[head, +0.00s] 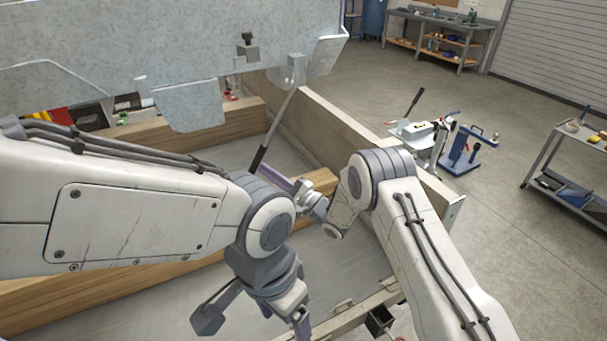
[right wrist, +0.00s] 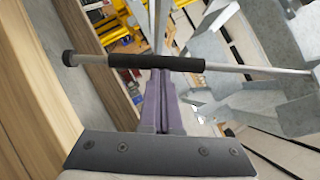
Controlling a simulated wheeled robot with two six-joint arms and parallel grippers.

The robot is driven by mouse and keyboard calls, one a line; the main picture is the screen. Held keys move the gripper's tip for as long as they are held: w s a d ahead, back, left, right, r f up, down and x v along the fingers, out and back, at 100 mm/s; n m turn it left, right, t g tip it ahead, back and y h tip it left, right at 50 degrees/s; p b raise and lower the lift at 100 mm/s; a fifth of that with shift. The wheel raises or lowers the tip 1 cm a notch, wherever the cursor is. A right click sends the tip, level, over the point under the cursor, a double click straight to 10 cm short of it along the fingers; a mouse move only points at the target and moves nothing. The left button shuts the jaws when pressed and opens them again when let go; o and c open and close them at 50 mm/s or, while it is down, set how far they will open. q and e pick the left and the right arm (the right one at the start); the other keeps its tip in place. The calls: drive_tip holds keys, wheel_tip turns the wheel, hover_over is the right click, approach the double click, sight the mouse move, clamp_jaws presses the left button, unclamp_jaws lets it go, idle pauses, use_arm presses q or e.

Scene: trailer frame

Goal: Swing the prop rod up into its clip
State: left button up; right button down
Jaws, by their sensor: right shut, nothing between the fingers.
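The prop rod (head: 284,112) is a thin grey metal bar with a black sleeve (head: 258,160). In the head view it slants down from a bracket on the galvanised panel (head: 293,72). My right gripper (head: 272,175) is shut and empty, its purple fingers beside the sleeve. In the right wrist view the rod (right wrist: 240,69) crosses the picture, and the shut fingers (right wrist: 161,78) point at its sleeve (right wrist: 155,62); contact is unclear. A small dark block (head: 249,50) on the panel may be the clip. My left gripper (head: 300,328) hangs low, its fingertips cut off.
Wooden beams (head: 325,125) frame the grey bed under the panel. The panel overhangs the top left. A tool stand (head: 430,135), a cart (head: 570,160) and a workbench (head: 440,35) stand to the right, with open floor between.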

drive_tip(key=shift+m+t, duration=0.3)
drive_tip(key=shift+m, duration=0.1)
drive_tip(key=s+a+r, duration=0.2)
drive_tip(key=a+r, duration=0.2)
drive_tip(key=r, duration=0.2)
drive_tip(key=s+a+r+p, duration=0.1)
drive_tip(key=s+a+r, duration=0.2)
drive_tip(key=r, duration=0.3)
drive_tip(key=s+a+r, duration=0.2)
drive_tip(key=a+r, duration=0.3)
drive_tip(key=r, duration=0.1)
drive_tip(key=shift+s+a+p, duration=0.1)
drive_tip(key=shift+s+p, duration=0.1)
drive_tip(key=shift+p, duration=0.2)
drive_tip(key=shift+r, duration=0.95)
drive_tip(key=shift+r, duration=0.1)
